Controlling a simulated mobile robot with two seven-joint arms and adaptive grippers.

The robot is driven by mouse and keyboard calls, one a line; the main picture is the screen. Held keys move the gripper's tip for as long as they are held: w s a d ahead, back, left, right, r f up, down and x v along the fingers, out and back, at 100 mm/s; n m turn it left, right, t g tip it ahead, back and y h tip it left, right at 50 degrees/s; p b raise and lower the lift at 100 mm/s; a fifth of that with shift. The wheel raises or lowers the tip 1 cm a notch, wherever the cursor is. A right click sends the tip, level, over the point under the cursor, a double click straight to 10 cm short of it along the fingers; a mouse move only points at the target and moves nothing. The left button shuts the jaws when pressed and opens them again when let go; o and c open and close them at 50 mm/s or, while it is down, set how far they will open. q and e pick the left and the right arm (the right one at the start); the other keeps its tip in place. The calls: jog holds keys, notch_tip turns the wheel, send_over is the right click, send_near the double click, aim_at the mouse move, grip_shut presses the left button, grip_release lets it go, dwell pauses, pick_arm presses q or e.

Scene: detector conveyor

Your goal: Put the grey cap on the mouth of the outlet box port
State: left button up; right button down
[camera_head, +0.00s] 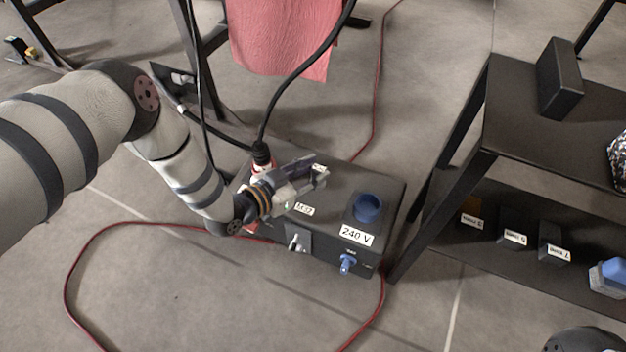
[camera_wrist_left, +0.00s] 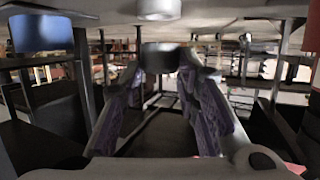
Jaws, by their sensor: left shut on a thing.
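The outlet box (camera_head: 335,240) is a dark box on the floor with a "240 V" label and a blue round port (camera_head: 367,207) on top. My left gripper (camera_head: 314,171) is over the back middle of the box top, with its fingers pointing right. In the left wrist view my left gripper (camera_wrist_left: 160,75) is shut on a dark grey round piece, apparently the grey cap (camera_wrist_left: 160,57). A pale round port mouth (camera_wrist_left: 160,8) shows just beyond the cap, apart from it. In the head view the gripper hides that mouth.
A red-and-white plug with a black cable (camera_head: 262,155) stands in the box left of my gripper. A dark shelf table (camera_head: 515,140) is at the right, with small labelled boxes (camera_head: 515,238) on its lower shelf. A red cable (camera_head: 75,262) lies on the floor.

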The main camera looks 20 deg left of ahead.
pick_arm(q)
notch_tip(320, 180, down, 2)
jog(key=shift+f+b, duration=0.25)
jog(key=shift+b, duration=0.05)
jog(key=shift+r, duration=0.25)
jog(key=shift+f, duration=0.2)
jog(key=o, duration=0.9)
jog(key=shift+o, duration=0.2)
